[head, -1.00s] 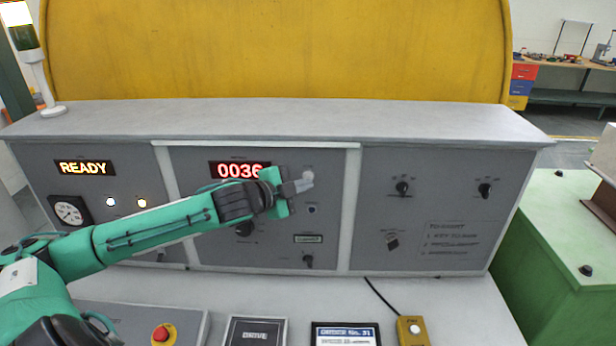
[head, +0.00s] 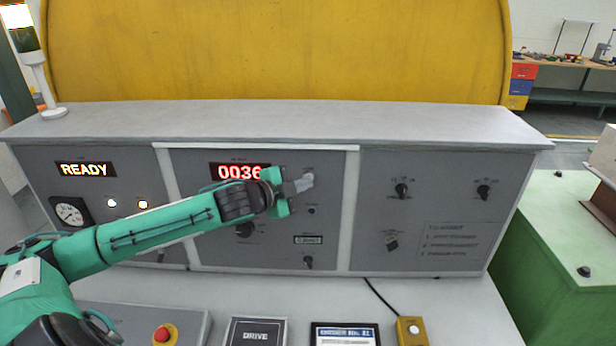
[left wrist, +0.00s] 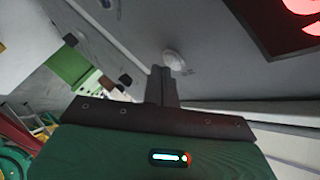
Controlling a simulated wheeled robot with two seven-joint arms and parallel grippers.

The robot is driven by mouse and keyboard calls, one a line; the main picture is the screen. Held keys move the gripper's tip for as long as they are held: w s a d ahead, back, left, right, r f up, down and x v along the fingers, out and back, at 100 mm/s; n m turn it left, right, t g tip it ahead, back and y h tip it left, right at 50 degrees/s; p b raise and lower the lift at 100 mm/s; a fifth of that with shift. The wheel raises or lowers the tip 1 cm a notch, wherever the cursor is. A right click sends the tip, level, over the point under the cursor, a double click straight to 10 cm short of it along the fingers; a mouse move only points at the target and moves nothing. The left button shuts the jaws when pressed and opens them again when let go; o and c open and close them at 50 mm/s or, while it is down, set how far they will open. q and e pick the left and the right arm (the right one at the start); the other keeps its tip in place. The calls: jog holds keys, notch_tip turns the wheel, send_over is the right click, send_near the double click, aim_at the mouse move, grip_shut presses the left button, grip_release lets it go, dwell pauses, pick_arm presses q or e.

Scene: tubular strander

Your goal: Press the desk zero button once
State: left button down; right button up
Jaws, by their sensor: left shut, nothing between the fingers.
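A pale round button (head: 308,176) sits on the middle panel of the desk, to the right of the red counter display (head: 238,172) that reads 0036. Its label is too small to read. My left gripper (head: 303,183) is shut and empty, with its fingertips at the button and partly covering it in the head view. In the left wrist view, the pale button (left wrist: 175,61) shows just beyond the shut fingertips (left wrist: 161,72). I cannot tell whether they touch it. My right gripper is not in view.
A dark button (head: 311,211) and a switch (head: 308,262) sit below on the same panel. A red mushroom button (head: 162,335) and a yellow box with a white button (head: 412,330) are on the lower ledge. The desk's top (head: 300,118) overhangs the panel.

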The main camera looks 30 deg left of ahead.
pick_arm(q)
jog(key=shift+w+a+p, duration=0.2)
jog(key=shift+w+p, duration=0.1)
jog(key=shift+p, duration=0.05)
dwell(0.6)
jog(key=shift+s+d, duration=0.1)
jog(key=shift+s+d+f, duration=0.1)
jog(key=shift+s, duration=0.05)
jog(key=shift+s+d, duration=0.25)
jog(key=shift+s, duration=0.2)
jog(key=shift+s+d+b, duration=0.25)
jog(key=shift+s+d, duration=0.2)
jog(key=shift+s, duration=0.25)
jog(key=shift+s+d+b, duration=0.25)
jog(key=shift+s+d, duration=0.15)
jog(key=shift+s, duration=0.3)
jog(key=shift+s+d+b, duration=0.25)
jog(key=shift+s+d, duration=0.2)
jog(key=shift+s, duration=0.25)
